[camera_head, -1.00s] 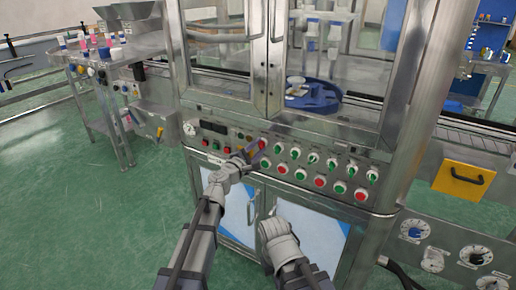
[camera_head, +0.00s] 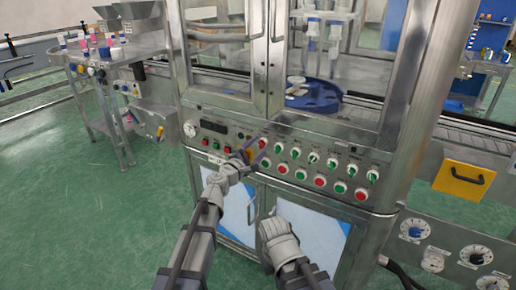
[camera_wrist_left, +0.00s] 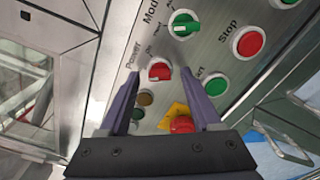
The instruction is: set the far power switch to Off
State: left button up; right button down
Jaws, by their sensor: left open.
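The power switch (camera_wrist_left: 160,71) is a red rotary knob in a pale ring, beside the word "Power" on the steel panel in the left wrist view. Its setting is too small to read. My left gripper (camera_wrist_left: 160,78) is open, with its two purple fingers on either side of the knob; I cannot tell whether they touch it. In the head view my left gripper (camera_head: 253,150) is at the left part of the control panel (camera_head: 225,130) and hides the switch there. My right gripper (camera_head: 272,217) is low in front of the cabinet doors; its jaws cannot be made out.
A red mushroom button (camera_wrist_left: 181,124) on a yellow plate lies between the left fingers, nearer the palm. A green mode knob (camera_wrist_left: 184,24) and a red stop button (camera_wrist_left: 249,41) are close by. Rows of buttons and knobs (camera_head: 323,170) run right along the panel.

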pick_arm(q)
jog(key=v, duration=0.7)
jog(key=s+d+f+m+g+y, duration=0.1)
jog(key=s+f+m+g, duration=0.8)
jog(key=s+f+m, duration=0.3)
jog(key=s+a+f+m+g+y, duration=0.6)
jog(key=s+a+f+y, duration=0.3)
jog(key=s+a, duration=0.4)
jog(key=s+d+r+m+p, duration=0.2)
jog(key=d+r+p, duration=0.3)
jog(key=r+p, duration=0.6)
jog(key=s+d+r+m+p, duration=0.2)
jog(key=d+r+p, duration=0.3)
jog(key=r+p, duration=0.6)
jog(key=shift+s+g+p, duration=0.3)
jog(key=shift+g+p, duration=0.1)
jog(key=shift+p, duration=0.05)
